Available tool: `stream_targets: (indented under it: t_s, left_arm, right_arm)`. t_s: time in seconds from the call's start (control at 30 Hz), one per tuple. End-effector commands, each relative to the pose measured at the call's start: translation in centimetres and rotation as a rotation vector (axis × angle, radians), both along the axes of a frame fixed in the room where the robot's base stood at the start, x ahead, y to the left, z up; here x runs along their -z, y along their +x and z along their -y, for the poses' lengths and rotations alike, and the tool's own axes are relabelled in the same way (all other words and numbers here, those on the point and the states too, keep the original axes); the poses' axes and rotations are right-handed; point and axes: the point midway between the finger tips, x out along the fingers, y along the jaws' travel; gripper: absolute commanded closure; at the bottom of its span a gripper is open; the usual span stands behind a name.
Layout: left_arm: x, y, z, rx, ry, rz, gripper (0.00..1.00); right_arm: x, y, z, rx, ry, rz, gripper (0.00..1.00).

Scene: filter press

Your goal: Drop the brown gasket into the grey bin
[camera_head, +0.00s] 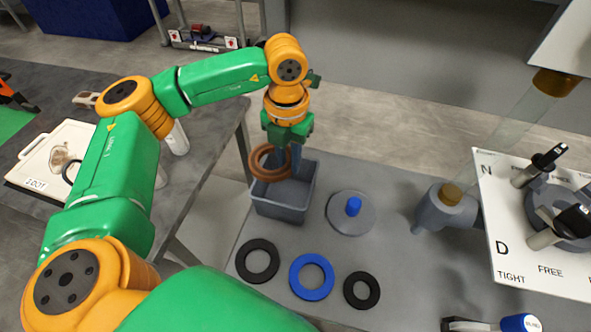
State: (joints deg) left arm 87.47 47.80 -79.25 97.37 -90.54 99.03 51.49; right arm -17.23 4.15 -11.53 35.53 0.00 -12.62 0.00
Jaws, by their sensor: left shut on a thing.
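The brown gasket (256,163) is a ring held by my left gripper (284,160), above the left part of the grey bin. My left gripper points down and is shut on the gasket's right side. The grey bin (283,209) is an open-topped box standing on the grey table. The gripper's fingers and the gasket hide part of its far left rim. I cannot tell exactly how high the gasket is over the rim. My right gripper is not in view.
A black ring (257,260), a blue ring (311,277) and a smaller black ring (361,290) lie in front of the bin. A grey disc with a blue knob (353,207) is right of it. A white panel (535,225) with valve handles stands at the right.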

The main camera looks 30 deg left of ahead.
Motion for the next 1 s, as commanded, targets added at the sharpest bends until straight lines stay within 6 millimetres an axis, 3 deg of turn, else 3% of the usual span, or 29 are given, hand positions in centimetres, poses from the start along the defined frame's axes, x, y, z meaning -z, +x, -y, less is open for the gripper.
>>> stream_targets:
  t_s: [0.23,0.5,0.8,0.83,0.93,1.0]
  left_arm:
    - [1.9,0.1,-0.1,-0.019,0.001,0.0,1.0]
    - [6.1,0.1,-0.1,-0.018,0.0,0.0,1.0]
    - [6.4,0.0,-0.1,-0.017,0.0,0.0,1.0]
    - [6.4,0.0,-0.1,-0.017,0.0,0.0,0.7]
    - [6.4,0.0,-0.1,-0.017,0.0,0.0,0.43]
    - [6.4,0.0,-0.1,-0.017,0.0,0.0,0.43]
  right_arm:
    - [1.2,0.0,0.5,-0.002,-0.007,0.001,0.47]
    - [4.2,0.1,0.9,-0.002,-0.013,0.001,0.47]
    - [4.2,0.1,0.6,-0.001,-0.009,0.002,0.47]
    - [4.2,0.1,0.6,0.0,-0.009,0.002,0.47]
    - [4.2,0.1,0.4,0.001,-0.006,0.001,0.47]
    - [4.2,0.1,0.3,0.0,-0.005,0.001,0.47]
